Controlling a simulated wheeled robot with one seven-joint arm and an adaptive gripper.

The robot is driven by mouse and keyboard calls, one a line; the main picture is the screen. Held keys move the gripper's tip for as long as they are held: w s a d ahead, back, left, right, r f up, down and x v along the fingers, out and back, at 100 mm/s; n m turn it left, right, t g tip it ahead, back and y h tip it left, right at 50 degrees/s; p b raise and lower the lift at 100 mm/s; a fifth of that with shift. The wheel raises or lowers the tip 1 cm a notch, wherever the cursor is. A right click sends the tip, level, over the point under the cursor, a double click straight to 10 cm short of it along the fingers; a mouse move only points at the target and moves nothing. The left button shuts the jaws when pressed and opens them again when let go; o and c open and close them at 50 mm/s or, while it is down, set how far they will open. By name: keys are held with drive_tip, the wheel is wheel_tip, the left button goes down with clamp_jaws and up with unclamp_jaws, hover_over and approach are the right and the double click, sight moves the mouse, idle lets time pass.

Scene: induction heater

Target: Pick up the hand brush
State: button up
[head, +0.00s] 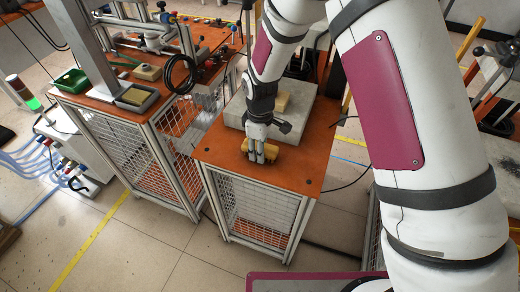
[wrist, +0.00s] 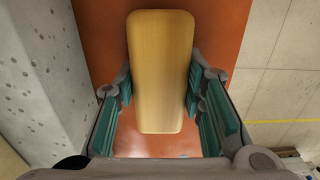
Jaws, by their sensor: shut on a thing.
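The hand brush (wrist: 162,60) has a long, pale wooden back with rounded ends and fills the space between the fingers in the wrist view. In the head view the brush (head: 269,152) is a small yellow-brown shape at the small orange-topped table, partly hidden by the fingers. My gripper (head: 257,156) points down over this table and is shut on the brush, one finger on each long side. The gripper also shows in the wrist view (wrist: 160,92). The brush's underside is hidden, and I cannot tell whether it touches the tabletop.
Floor in front is clear.

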drive_tip(key=shift+r, duration=0.95)
drive_tip(key=shift+s+d+r+b, duration=0.15)
drive_tip(key=shift+s+r+b, duration=0.3)
drive_tip(key=shift+r, duration=0.4)
drive_tip(key=s+d+r, duration=0.1)
drive_tip(key=s+d, duration=0.2)
drive_tip(key=s, duration=1.1)
drive_tip(key=shift+s+d+r, duration=0.2)
drive_tip(key=shift+s+d, duration=0.1)
drive_tip(key=shift+d, duration=0.05)
